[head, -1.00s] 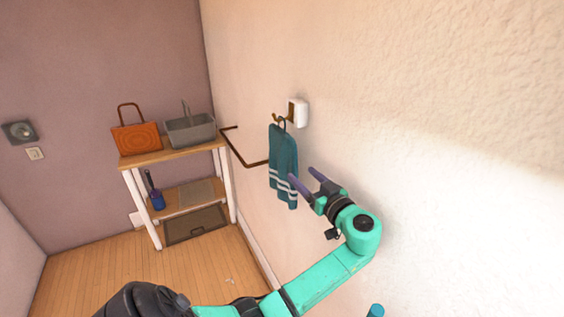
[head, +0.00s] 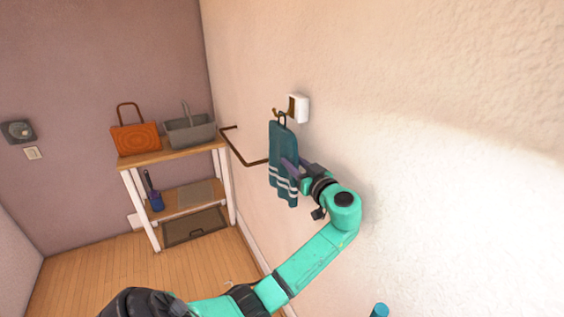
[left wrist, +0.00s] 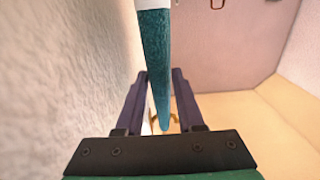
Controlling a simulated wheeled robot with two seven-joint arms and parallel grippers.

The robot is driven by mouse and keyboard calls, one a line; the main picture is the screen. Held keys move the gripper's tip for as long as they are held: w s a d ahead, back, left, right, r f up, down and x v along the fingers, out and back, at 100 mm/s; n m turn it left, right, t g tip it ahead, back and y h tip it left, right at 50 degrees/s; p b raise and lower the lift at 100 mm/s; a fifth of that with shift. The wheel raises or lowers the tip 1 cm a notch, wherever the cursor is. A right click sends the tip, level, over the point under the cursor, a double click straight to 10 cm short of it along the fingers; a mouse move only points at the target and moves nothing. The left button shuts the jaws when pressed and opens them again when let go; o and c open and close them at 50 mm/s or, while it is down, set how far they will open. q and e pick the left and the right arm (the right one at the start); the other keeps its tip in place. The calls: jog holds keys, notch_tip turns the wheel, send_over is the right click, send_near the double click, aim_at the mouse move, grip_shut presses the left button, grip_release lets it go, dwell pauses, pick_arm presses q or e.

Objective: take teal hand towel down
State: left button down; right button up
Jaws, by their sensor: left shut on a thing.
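The teal hand towel (head: 279,145) has white stripes near its lower end. It hangs by a dark loop at the brown hook (head: 276,112) of a white wall mount (head: 301,107). My left gripper (head: 291,168) is at the towel's right side, at about mid-height, and is shut on it. The left wrist view shows the towel (left wrist: 155,50) running between the two purple fingers of this gripper (left wrist: 160,78), with a white stripe at the top edge. The fingers hide part of the towel in the head view. My right gripper is not in view.
A brown wall rail (head: 243,158) sticks out left of the towel. Behind it a wooden shelf unit (head: 172,155) holds an orange bag (head: 135,139) and a grey basket (head: 190,131), with a blue container (head: 156,202) below. The wooden floor (head: 100,270) is clear in front.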

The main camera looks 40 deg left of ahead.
pick_arm(q)
jog(key=shift+r+p, duration=0.5)
jog(key=shift+r, duration=0.95)
jog(key=s+a+b, duration=0.1)
jog(key=s+a, duration=0.1)
jog(key=s, duration=0.6)
jog(key=shift+a+b, duration=0.25)
jog(key=shift+b, duration=0.15)
jog(key=shift+s+f, duration=0.1)
